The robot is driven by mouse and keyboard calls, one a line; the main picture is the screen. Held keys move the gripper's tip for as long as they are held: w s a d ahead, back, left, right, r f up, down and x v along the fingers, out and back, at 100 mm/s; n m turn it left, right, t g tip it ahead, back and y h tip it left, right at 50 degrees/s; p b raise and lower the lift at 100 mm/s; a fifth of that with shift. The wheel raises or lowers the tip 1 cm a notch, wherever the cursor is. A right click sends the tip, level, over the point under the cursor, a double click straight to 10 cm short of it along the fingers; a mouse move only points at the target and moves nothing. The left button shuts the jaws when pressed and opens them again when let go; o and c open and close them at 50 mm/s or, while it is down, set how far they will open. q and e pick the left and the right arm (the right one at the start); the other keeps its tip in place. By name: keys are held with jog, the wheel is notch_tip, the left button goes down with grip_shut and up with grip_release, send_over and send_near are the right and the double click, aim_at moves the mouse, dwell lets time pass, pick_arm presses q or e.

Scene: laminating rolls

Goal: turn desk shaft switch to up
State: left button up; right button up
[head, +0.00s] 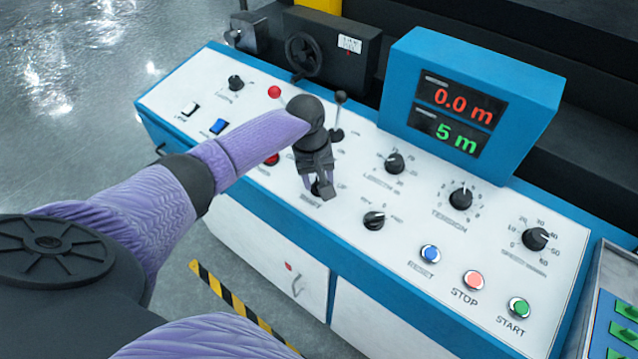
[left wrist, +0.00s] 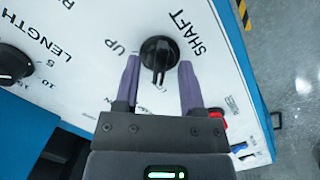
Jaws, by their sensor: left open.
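The shaft switch is a black rotary knob (left wrist: 160,53) on the white desk panel, with SHAFT and UP printed beside it in the left wrist view. In the head view the knob (head: 322,188) is partly covered by my left gripper (head: 319,192). In the left wrist view my left gripper (left wrist: 158,85) is open, with one finger on each side of the knob. Whether the fingers touch it I cannot tell. The knob's light mark points toward the gripper's palm, not at the word UP. My right gripper does not show.
Around it on the panel (head: 400,215) are a black lever (head: 338,115), a length knob (head: 394,163), a REV/FWD knob (head: 373,220), a tension knob (head: 461,197), and reset, stop and start buttons. A blue display box (head: 470,90) rises behind.

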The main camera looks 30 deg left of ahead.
pick_arm(q)
jog(key=shift+f, duration=0.35)
jog(key=shift+c, duration=0.3)
grip_shut()
